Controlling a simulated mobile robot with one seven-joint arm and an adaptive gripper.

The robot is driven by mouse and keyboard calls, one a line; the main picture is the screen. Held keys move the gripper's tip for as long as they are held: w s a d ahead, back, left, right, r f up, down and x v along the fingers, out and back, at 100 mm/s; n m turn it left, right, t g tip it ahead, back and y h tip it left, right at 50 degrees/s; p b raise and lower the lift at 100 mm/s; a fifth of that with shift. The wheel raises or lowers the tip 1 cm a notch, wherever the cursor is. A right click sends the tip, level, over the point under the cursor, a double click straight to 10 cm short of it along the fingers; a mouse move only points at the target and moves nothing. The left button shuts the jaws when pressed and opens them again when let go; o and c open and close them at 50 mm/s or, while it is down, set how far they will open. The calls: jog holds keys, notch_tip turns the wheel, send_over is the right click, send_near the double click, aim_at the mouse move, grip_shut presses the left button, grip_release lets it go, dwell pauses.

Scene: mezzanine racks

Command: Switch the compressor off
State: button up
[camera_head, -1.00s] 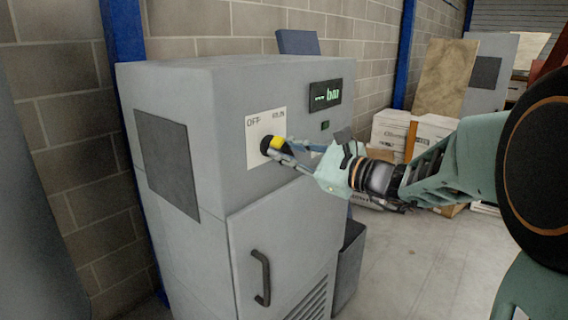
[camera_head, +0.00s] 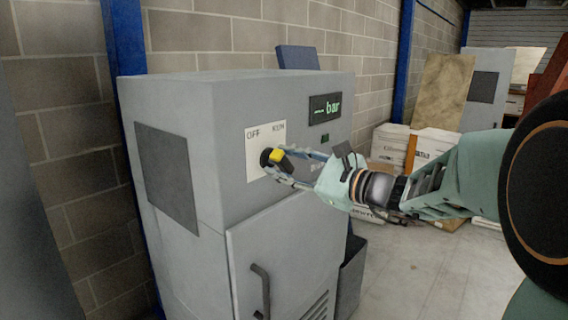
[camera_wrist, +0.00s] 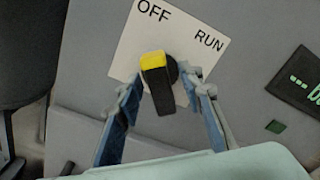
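The compressor (camera_head: 190,95) is a grey cabinet against the brick wall. A white plate (camera_head: 254,135) on its front reads OFF at left and RUN at right. A black rotary knob with a yellow end (camera_head: 276,156) sits on the plate. In the wrist view the knob (camera_wrist: 158,85) has its yellow end toward the OFF label (camera_wrist: 153,12), away from RUN (camera_wrist: 208,40). My gripper (camera_head: 284,158) is open in front of the plate. In the wrist view its fingers (camera_wrist: 165,90) stand either side of the knob, with a visible gap at each side.
A dark display (camera_head: 325,108) reading "bar" and a small green indicator (camera_head: 325,138) are right of the plate. A door handle (camera_head: 262,288) sticks out below. White boxes (camera_head: 435,142) and a leaning board (camera_head: 443,90) stand behind at right.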

jog(key=v, duration=1.2)
